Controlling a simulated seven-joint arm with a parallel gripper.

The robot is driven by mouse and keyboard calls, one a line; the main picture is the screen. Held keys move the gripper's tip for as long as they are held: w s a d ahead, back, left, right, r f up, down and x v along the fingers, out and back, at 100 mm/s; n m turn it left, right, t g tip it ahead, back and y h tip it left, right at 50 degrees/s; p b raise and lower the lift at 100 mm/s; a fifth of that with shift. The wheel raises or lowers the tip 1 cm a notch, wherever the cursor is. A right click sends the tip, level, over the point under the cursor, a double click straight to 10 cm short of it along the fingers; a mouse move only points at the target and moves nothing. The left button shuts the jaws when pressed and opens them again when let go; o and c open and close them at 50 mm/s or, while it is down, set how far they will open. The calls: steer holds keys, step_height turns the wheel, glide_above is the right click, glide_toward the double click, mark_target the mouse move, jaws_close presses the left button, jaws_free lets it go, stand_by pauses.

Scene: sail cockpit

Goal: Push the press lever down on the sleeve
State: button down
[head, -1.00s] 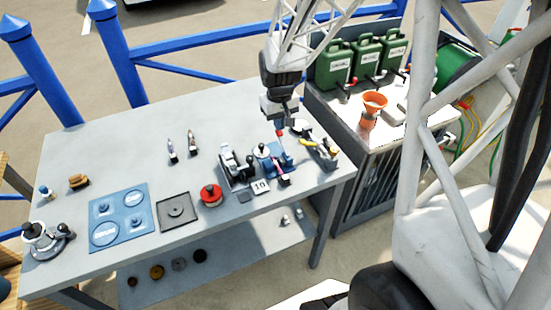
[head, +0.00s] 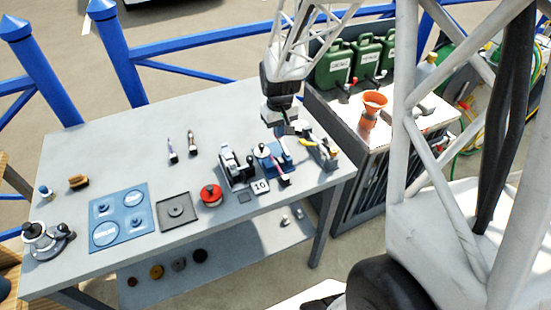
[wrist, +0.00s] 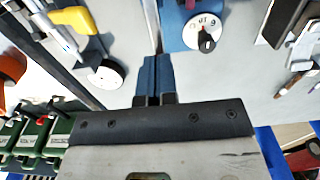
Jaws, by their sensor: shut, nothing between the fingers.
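A blue press (head: 270,160) stands near the right end of the grey table. In the wrist view its blue body (wrist: 177,18) shows at the top, with a white numbered dial and black knob (wrist: 206,42) beside it. My gripper (head: 288,131) is shut and empty, low over the back right of the press. In the wrist view my blue-grey fingers (wrist: 156,72) are together, pointing at the press's side. The red-tipped lever cannot be made out in the head view; my gripper may hide it. Contact cannot be told.
A cabinet with an orange funnel (head: 373,107) and green cans stands behind. The table's back left is clear.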

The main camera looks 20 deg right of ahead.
steer(key=shift+f, duration=0.6)
steer(key=shift+r, duration=3.3)
steer(key=shift+s+a+r, duration=0.25)
steer(key=shift+s+r, duration=0.1)
steer(key=shift+r, duration=0.1)
steer(key=s+a+r+t, duration=0.1)
steer(key=s+a+r, duration=0.2)
steer(key=s, duration=0.4)
steer(key=s+a+r, duration=0.4)
steer(key=s+r, duration=0.2)
steer(key=s, duration=0.2)
steer(key=s+a+r+t, duration=0.1)
steer(key=s+a+r, duration=0.2)
steer(key=s, duration=0.5)
steer(key=shift+a+r+t, duration=0.2)
steer(key=shift+r+t, duration=0.1)
steer(key=shift+r, duration=0.35)
